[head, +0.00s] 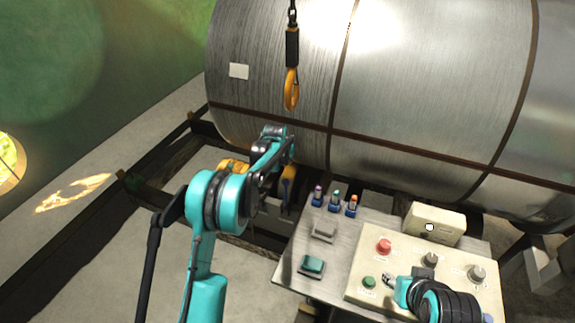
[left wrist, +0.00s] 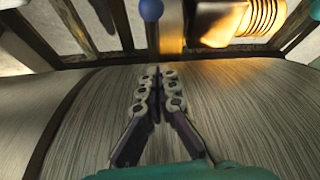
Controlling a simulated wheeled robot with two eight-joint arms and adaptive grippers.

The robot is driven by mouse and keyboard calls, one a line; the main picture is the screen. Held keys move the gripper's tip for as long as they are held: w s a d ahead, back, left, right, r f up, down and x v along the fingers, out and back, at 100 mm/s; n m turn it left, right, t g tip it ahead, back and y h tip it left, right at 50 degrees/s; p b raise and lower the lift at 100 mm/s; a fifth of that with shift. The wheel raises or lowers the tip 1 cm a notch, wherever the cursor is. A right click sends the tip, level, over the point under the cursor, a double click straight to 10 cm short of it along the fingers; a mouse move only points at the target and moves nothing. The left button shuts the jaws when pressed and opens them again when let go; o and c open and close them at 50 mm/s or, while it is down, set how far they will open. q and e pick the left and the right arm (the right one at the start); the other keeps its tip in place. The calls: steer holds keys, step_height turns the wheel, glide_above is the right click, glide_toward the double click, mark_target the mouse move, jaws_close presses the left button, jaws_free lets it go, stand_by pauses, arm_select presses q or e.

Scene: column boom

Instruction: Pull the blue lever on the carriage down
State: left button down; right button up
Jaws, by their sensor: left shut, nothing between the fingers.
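The blue lever's round knob (left wrist: 151,9) shows at the top edge of the left wrist view, beyond my fingertips and apart from them. In the head view a dark blue upright part (head: 287,190), which looks like the lever, stands just below my left wrist beside the yellow carriage (head: 232,166). My left arm partly hides the carriage. My left gripper (left wrist: 158,72) is shut and empty, its fingers together and pointing toward the knob. My right gripper (head: 389,280) is over the control panel; its fingers are too small to judge.
A large metal drum (head: 430,80) fills the back, close to my left gripper. A yellow hook (head: 291,90) hangs in front of it. The control panel (head: 350,285) with buttons and knobs is at the lower right. Dark rails (head: 150,160) run along the left.

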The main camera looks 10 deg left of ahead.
arm_select(q)
steer(key=b+x, duration=0.2)
steer(key=x, duration=0.6)
steer(key=s, duration=0.2)
steer(key=s+b, duration=0.1)
steer(key=s, duration=0.1)
steer(key=shift+f, duration=0.25)
arm_select(e)
step_height(320, 180, down, 4)
steer(key=shift+r, duration=0.2)
